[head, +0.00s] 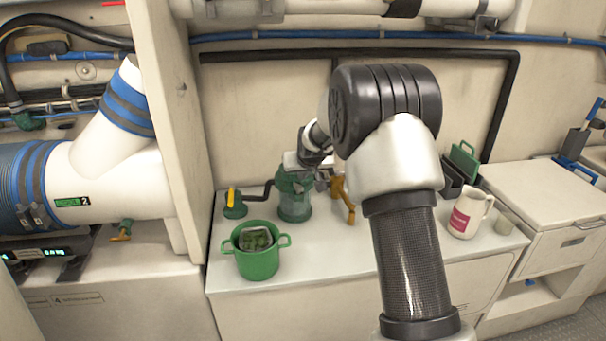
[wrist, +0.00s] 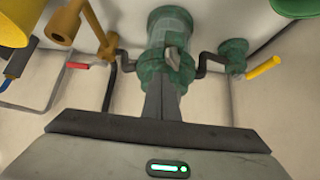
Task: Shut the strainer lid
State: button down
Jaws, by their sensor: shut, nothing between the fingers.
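The strainer (head: 295,207) is a green, partly see-through body standing on the white counter (head: 330,265), with dark pipes at its sides. In the wrist view the strainer (wrist: 168,28) is at the top middle, with a grey knob or latch on its near part. My gripper (wrist: 164,90) is shut and empty, its dark fingers pointing at the strainer and overlapping it in the picture. I cannot tell whether they touch it. In the head view my wrist is over the strainer and partly hides its top. I cannot tell the lid's angle clearly.
A green pot (head: 257,264) stands in front of the strainer. A yellow-handled valve (head: 232,202) is left of it and a brass-coloured fitting (head: 346,200) right. A white mug (head: 466,214) is farther right. A tall partition (head: 180,120) bounds the left side. The counter's front middle is clear.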

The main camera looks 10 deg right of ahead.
jog(key=shift+s+f, duration=0.45)
jog(key=shift+f, duration=0.25)
jog(key=w+r+p+v, duration=0.1)
jog(key=p+v, duration=0.1)
jog(key=v, duration=1.6)
jog(key=s+r+g, duration=0.1)
jog(key=s+r, duration=0.2)
jog(key=s, duration=0.4)
jog(key=s+r, duration=0.3)
jog(key=s, duration=0.4)
jog(key=s+f+g, duration=0.2)
jog(key=s+f, duration=0.1)
jog(key=s, duration=1.9)
notch_tip(320, 180, up, 18)
jog(key=p, duration=1.8)
jog(key=shift+w+a+r, duration=0.15)
jog(key=shift+w, duration=0.2)
